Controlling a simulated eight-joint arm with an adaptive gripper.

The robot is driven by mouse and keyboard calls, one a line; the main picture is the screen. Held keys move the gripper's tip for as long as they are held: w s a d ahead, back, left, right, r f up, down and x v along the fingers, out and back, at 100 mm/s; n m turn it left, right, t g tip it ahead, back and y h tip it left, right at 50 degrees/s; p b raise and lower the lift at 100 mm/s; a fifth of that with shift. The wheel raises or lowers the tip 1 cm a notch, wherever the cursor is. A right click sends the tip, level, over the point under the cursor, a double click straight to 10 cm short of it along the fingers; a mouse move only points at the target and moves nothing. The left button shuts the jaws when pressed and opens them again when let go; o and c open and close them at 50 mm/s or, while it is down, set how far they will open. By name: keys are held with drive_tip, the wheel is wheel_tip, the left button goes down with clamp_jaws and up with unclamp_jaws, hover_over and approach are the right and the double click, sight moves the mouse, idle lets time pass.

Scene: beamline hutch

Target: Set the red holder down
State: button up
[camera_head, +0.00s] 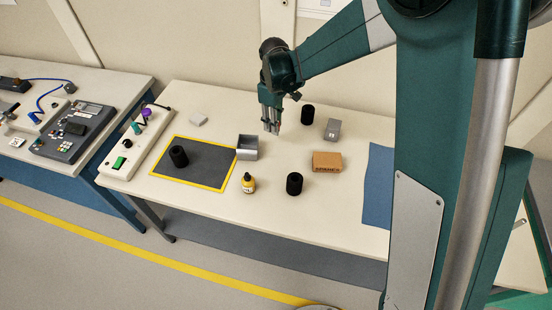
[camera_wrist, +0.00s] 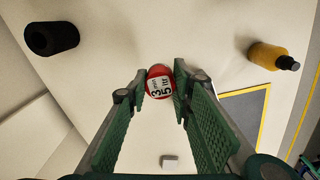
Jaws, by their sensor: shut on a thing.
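The red holder (camera_wrist: 160,81) has a round red top with a white label bearing dark print. It sits between the fingertips in the wrist view. My gripper (camera_wrist: 161,88) is shut on it, with one green finger on each side. In the head view my gripper (camera_head: 271,128) points down over the back middle of the pale table (camera_head: 225,205), behind the grey open bin. I cannot make out the red holder there. Whether it touches the tabletop or hangs above it, I cannot tell.
A yellow-edged dark mat (camera_head: 210,172) bears a black cylinder (camera_head: 178,156). Around my gripper stand the grey bin (camera_head: 247,153), a yellow bottle (camera_head: 248,183), a cardboard box (camera_head: 326,162), a grey block (camera_head: 332,130) and two more black cylinders (camera_head: 307,114). A blue mat (camera_head: 378,190) lies right.

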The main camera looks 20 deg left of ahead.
drive_tip(key=s+d, duration=0.2)
drive_tip(key=s, duration=0.4)
drive_tip(key=shift+d+f, duration=0.1)
hover_over(276, 159)
drive_tip(key=shift+f, duration=3.1)
drive_tip(key=shift+b, duration=0.3)
drive_tip(key=shift+f, duration=1.85)
drive_tip(key=shift+f+b, duration=0.15)
drive_tip(key=shift+b, duration=0.2)
drive_tip(key=o, duration=0.9)
